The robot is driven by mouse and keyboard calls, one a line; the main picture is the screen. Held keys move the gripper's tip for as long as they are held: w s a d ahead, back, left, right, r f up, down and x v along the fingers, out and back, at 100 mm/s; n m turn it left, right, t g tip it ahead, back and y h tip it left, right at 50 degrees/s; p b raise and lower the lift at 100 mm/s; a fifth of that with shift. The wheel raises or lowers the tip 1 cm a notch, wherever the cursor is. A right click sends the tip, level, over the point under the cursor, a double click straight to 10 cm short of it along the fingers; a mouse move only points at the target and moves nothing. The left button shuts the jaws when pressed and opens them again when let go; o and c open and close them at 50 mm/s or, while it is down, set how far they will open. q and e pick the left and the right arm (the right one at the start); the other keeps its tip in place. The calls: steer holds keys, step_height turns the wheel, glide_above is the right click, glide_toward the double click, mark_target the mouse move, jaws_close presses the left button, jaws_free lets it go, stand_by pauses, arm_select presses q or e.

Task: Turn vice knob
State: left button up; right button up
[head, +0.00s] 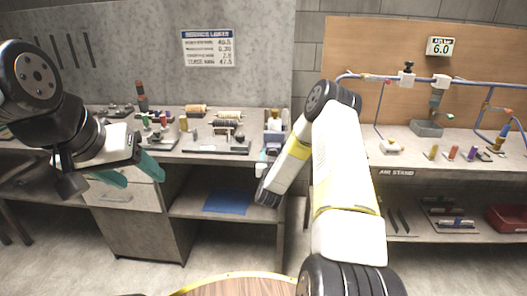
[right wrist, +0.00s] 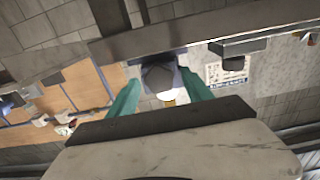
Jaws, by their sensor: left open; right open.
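No vice can be picked out for certain. In the right wrist view, a dark grey blocky part (right wrist: 160,76) with a bright round piece below it shows between my fingers at the bench edge; I cannot tell if it is the vice knob. My right gripper (right wrist: 160,95) has its teal fingers spread on either side of that part, and contact cannot be told. My left gripper (head: 130,170) is open and empty in front of the left bench.
The left bench (head: 185,153) carries several small fixtures and coloured pieces. A blue mat (head: 228,202) lies on its lower shelf. The air stand (head: 405,160) at right has pipes and coloured pieces, with a red bin (head: 508,218) below. Floor between them is open.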

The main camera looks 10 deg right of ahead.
jaws_close()
steer(key=m, duration=0.4)
steer(key=shift+m, duration=0.3)
jaws_free()
steer(key=v, duration=0.8)
steer(key=shift+d, duration=0.1)
stand_by(0.4)
